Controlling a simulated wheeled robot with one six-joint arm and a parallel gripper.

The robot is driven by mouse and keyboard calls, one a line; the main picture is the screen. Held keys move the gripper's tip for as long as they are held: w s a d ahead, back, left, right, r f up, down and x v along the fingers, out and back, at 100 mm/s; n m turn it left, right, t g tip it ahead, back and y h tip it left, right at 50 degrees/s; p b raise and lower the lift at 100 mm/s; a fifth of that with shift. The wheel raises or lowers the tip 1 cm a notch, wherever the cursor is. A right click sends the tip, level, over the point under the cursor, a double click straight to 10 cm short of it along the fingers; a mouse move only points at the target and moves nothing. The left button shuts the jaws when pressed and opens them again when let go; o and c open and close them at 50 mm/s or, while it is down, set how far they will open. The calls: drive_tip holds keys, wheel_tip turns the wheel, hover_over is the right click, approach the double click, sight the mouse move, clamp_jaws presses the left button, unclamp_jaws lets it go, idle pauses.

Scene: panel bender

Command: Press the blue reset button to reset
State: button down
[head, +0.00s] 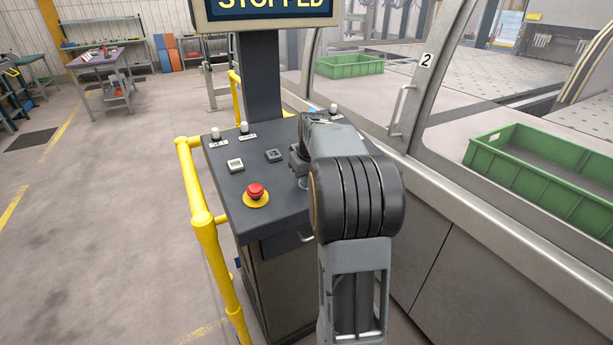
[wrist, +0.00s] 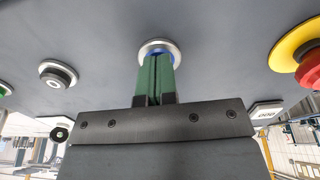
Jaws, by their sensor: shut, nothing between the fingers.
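The blue reset button (wrist: 156,46) shows in the wrist view as a silver ring with a little blue inside, on the dark panel. My gripper (wrist: 157,62) has two green fingers pressed together, with nothing between them. Their tips lie over the lower part of the button and hide most of its cap. I cannot tell whether they touch it or stop just short. In the head view my arm hides the button, and only a bit of the gripper shows over the control panel (head: 222,190).
A red emergency stop (head: 255,191) on a yellow base sits left of my arm; it also shows in the wrist view (wrist: 310,68). A silver-ringed control (wrist: 58,75) is left of the fingers. A yellow rail (head: 203,225) borders the panel. A screen (head: 265,8) reads STOPPED.

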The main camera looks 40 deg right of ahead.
drive_tip(key=p+v, duration=0.2)
drive_tip(key=v, duration=1.2)
drive_tip(key=shift+w, duration=0.15)
idle(0.5)
drive_tip(key=s+a+f+m, duration=0.2)
drive_tip(key=a+f, duration=0.1)
drive_tip(key=f, duration=0.4)
drive_tip(key=s+a+f+n, duration=0.1)
drive_tip(key=s+a+f, duration=0.2)
drive_tip(key=s+a, duration=0.3)
drive_tip(key=s+a+f+n+t, duration=0.1)
drive_tip(key=s+a+f+n, duration=0.1)
drive_tip(key=s+a, duration=0.5)
drive_tip(key=a+f, duration=0.1)
drive_tip(key=a, duration=0.5)
drive_tip(key=shift+a, duration=0.15)
